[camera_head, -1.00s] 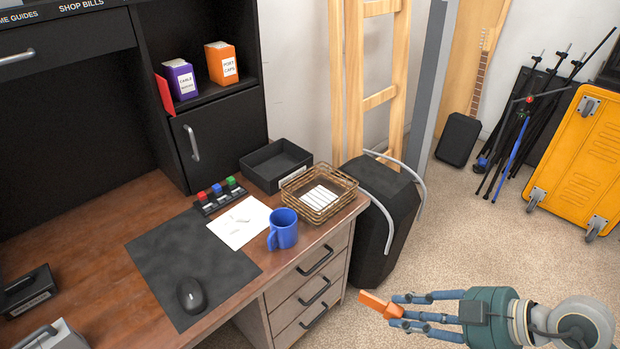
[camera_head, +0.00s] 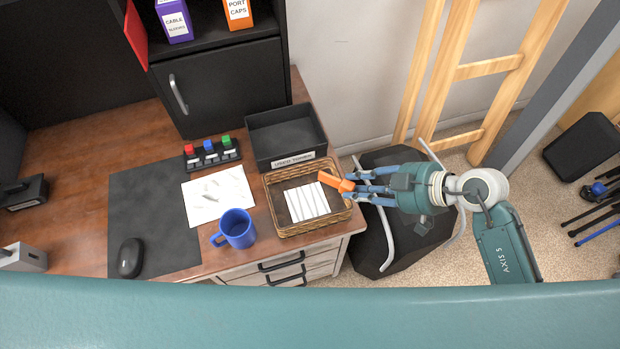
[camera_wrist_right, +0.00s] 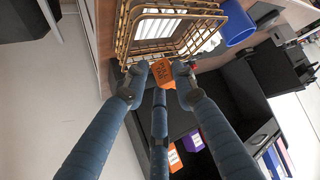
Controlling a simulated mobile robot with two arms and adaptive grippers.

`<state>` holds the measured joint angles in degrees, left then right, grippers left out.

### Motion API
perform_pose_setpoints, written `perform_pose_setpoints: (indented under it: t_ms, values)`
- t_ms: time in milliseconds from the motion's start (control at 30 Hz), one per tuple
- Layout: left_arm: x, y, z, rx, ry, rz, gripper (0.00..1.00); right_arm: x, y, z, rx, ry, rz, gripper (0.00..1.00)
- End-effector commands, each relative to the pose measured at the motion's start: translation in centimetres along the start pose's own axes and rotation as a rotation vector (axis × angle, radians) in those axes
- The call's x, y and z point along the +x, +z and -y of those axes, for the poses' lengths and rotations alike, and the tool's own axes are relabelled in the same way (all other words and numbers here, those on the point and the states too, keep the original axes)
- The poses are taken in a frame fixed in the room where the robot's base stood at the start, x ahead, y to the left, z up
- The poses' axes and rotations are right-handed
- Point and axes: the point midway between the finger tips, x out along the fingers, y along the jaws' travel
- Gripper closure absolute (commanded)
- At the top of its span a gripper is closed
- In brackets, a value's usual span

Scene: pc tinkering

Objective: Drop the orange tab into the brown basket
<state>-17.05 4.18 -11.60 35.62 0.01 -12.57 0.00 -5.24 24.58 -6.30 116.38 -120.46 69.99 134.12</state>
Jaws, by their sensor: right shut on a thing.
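The orange tab (camera_head: 337,182) is held in the fingertips of my right gripper (camera_head: 350,187). In the head view it shows over the right side of the brown basket (camera_head: 277,229). In the right wrist view the orange tab (camera_wrist_right: 163,73) sits between the fingertips of the right gripper (camera_wrist_right: 160,78), and the basket's wire rim (camera_wrist_right: 125,35) is just beyond it. Several white strips (camera_head: 306,202) lie in the basket. The exact height of the tab above the rim is hard to tell. My left gripper is not in view.
A black tray (camera_head: 285,140) stands directly behind the basket. A blue mug (camera_head: 236,229) is at its left, near a white paper (camera_head: 217,196). Wooden ladder rails (camera_head: 440,80) lean at the right.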

Motion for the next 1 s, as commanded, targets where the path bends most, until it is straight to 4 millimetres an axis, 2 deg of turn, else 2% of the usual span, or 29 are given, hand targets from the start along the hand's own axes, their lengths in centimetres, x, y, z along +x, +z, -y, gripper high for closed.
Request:
perform_pose_setpoints:
  t_ms: [33, 133, 267, 567, 1000]
  values:
    - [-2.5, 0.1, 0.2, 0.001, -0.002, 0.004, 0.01, 0.4, -1.8, 0.3, -0.011, -0.021, 0.0, 1.0]
    - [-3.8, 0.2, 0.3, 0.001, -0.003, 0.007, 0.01, 2.4, -2.6, 0.8, -0.037, -0.048, 0.0, 1.0]
    - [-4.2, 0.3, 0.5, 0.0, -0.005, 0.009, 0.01, 3.9, -2.7, 1.2, -0.056, -0.067, 0.0, 1.0]
    - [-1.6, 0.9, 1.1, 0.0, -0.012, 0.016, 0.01, 5.4, -1.1, 1.3, -0.058, -0.069, -0.001, 1.0]
    - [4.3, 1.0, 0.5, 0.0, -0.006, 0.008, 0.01, 7.9, 1.9, 1.3, -0.058, -0.069, -0.001, 1.0]
